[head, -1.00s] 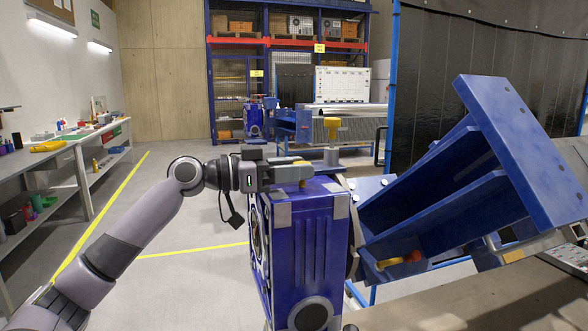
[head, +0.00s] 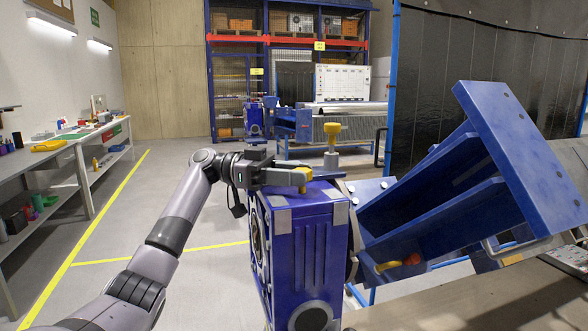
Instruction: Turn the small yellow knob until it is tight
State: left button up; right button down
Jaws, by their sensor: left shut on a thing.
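The small yellow knob (head: 303,188) sits on top of the blue gearbox-like housing (head: 318,240), near its back edge. My left gripper (head: 300,178) reaches in from the left, level above the housing, and is shut on this knob. The fingers cover part of the knob, and only bits of yellow show at the fingertips. A larger yellow knob (head: 332,129) stands upright on a grey post just behind and to the right, apart from the gripper. My right gripper is not in view.
A big blue angled bracket (head: 515,155) fills the right side, close to the housing. A workbench (head: 60,152) with small items runs along the left wall. The floor between is clear.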

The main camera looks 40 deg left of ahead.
pick_arm(q)
jog(key=shift+r+m+g+h+p, duration=0.1)
jog(key=shift+m+g+h+p, duration=0.2)
jog(key=shift+m+g, duration=0.3)
jog(key=shift+w+a+g, duration=0.1)
jog(key=shift+g, duration=0.3)
jog(key=o, duration=1)
jog(key=shift+o, duration=0.2)
jog(key=shift+s+a, duration=0.2)
jog(key=shift+a, duration=0.25)
jog(key=shift+b+v, duration=0.65)
jog(key=shift+v, duration=2.45)
